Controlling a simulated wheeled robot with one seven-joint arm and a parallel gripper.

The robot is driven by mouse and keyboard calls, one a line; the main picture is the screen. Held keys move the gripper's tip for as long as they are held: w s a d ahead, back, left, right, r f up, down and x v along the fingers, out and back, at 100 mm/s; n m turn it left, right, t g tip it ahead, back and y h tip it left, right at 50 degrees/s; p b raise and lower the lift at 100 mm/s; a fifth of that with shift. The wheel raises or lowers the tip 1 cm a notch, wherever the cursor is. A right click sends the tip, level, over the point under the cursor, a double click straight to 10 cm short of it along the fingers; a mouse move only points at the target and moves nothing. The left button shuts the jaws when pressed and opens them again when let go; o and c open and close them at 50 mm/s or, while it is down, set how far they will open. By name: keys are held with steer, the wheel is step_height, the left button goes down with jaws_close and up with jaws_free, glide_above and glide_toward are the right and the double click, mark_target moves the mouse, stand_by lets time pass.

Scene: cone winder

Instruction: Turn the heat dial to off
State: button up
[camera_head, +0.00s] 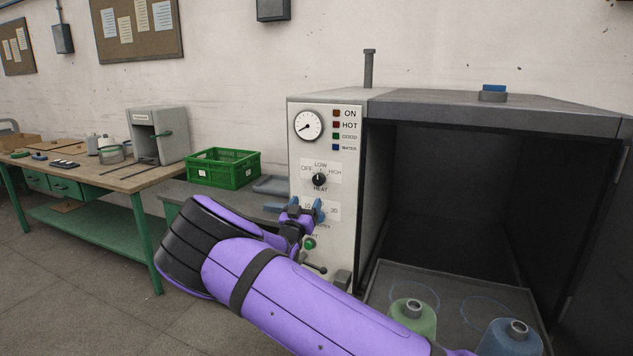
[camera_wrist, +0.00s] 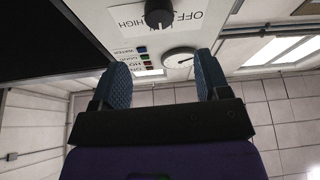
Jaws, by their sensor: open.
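The heat dial (camera_head: 319,179) is a round black knob on the pale front panel (camera_head: 298,155) of the machine, with OFF, LOW and HIGH printed around it. A light mark on it seems to point up, toward LOW. My gripper (camera_head: 304,211) is just below the dial in the head view, its blue fingers apart and nothing between them. In the wrist view the dial (camera_wrist: 158,13) shows at the top edge, upside down, beyond the open fingertips of my gripper (camera_wrist: 164,80). The dial is apart from both fingers. A second dial's label is partly hidden behind my gripper.
Above the dial are a round gauge (camera_head: 308,125) and several small lamps. A green button (camera_head: 309,244) and a lever (camera_head: 316,268) sit below. The dark open chamber at right has a tray (camera_head: 456,288) with green (camera_head: 413,318) and blue (camera_head: 510,339) cones. A green crate (camera_head: 223,168) stands left.

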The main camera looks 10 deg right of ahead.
mark_target(318, 180)
steer(key=x, duration=1)
steer(key=shift+w+d, duration=0.15)
steer(key=shift+w, duration=0.1)
steer(key=c, duration=0.9)
